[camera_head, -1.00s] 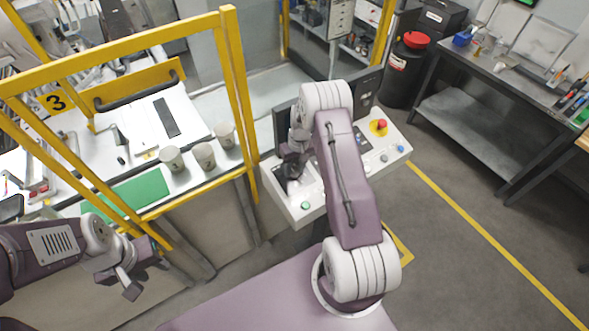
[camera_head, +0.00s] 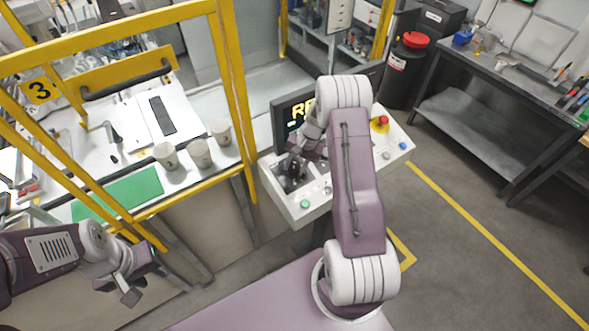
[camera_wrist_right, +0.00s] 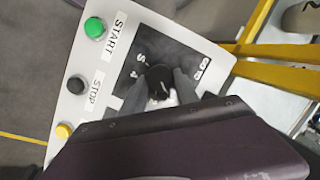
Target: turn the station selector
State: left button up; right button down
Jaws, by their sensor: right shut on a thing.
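The station selector is a black round knob (camera_wrist_right: 158,77) on a dark plate (camera_wrist_right: 192,52) with printed station labels, some hard to read. My right gripper (camera_wrist_right: 160,90) is shut on the knob, one dark finger on each side, as the right wrist view shows. In the head view my right gripper (camera_head: 291,167) reaches down onto the dark plate at the left of the white control console (camera_head: 309,210). My left gripper (camera_head: 146,284) is open and empty, low at the left, away from the console.
The console carries a green START button (camera_wrist_right: 94,27), a black STOP button (camera_wrist_right: 76,85), a yellow button (camera_wrist_right: 64,131) and a red emergency button (camera_head: 383,120). A screen (camera_head: 280,118) stands behind, partly hidden by my arm. A yellow frame (camera_head: 236,90) and cups (camera_head: 199,153) are left.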

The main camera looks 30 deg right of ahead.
jog(key=m+t+b, duration=0.1)
jog(key=m+b, duration=0.1)
jog(key=m, duration=0.2)
jog(key=shift+s+f, duration=0.1)
jog(key=shift+s, duration=0.05)
jog(key=shift+m+t+b, duration=0.4)
jog(key=shift+m+b, duration=0.3)
jog(key=shift+m, duration=1)
jog(key=shift+y, duration=0.3)
jog(key=c, duration=1.1)
grip_release()
jog(key=shift+c, duration=0.2)
jog(key=shift+o, duration=1.2)
jog(key=shift+s, duration=0.15)
